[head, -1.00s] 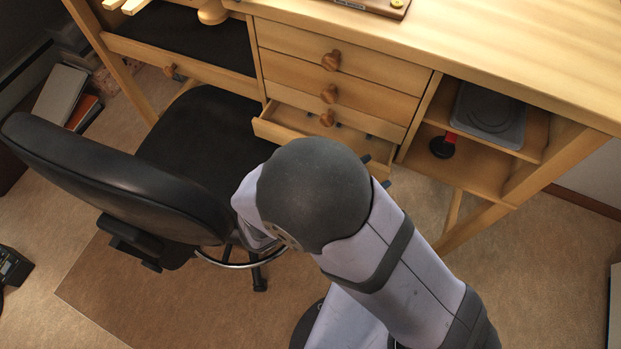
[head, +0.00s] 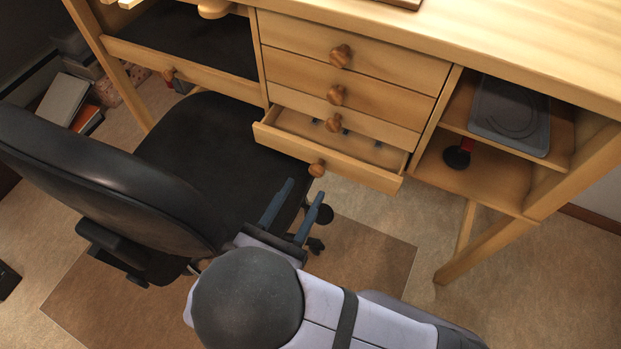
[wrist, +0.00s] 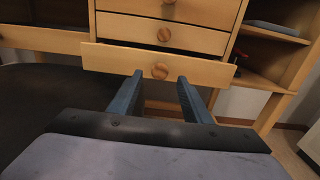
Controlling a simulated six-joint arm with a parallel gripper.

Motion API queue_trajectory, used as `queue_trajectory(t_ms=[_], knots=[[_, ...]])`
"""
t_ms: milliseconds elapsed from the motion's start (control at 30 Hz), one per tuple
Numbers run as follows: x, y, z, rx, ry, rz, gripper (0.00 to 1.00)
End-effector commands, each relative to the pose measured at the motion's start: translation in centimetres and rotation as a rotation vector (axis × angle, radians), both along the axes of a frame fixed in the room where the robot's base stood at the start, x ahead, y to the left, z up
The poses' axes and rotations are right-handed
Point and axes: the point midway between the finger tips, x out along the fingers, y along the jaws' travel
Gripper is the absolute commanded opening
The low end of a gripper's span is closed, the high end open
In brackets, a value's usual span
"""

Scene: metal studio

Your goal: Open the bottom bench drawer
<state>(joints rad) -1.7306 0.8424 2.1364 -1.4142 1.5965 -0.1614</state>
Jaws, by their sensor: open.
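The bottom bench drawer (head: 350,160) is pulled out from the wooden bench, and its inside shows in the head view with some small dark items at the back. Its round wooden knob (head: 317,169) is on the front face; the knob also shows in the wrist view (wrist: 160,71). My gripper (head: 306,188) is open and empty, in front of and just below the knob in the head view. In the wrist view its two blue-grey fingers (wrist: 158,82) point towards the drawer front, apart from the knob.
Closed drawers (head: 345,85) with knobs sit above the open one. A black chair (head: 200,150) stands close on the left of my gripper. Open shelves (head: 490,175) with a grey tray (head: 508,112) are at the right. Free floor lies below the shelves.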

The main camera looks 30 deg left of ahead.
Motion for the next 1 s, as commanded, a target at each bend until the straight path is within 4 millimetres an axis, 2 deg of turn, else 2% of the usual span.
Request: queue_trajectory(t_ms=[100, 300, 467, 733, 767, 933, 1000], knots=[[1.8, -0.1, 0.0, 0.001, 0.0, -0.005, 0.44], [3.9, -0.1, 0.0, 0.001, 0.0, -0.004, 0.44], [4.7, -0.1, 0.0, 0.0, 0.001, -0.002, 0.44], [4.8, 0.0, 0.0, 0.0, 0.0, -0.001, 0.44], [4.8, 0.0, 0.0, 0.0, 0.0, -0.001, 0.42], [4.8, 0.0, 0.0, 0.0, 0.0, -0.001, 0.01], [4.8, 0.0, 0.0, 0.0, 0.0, -0.001, 0.0]])
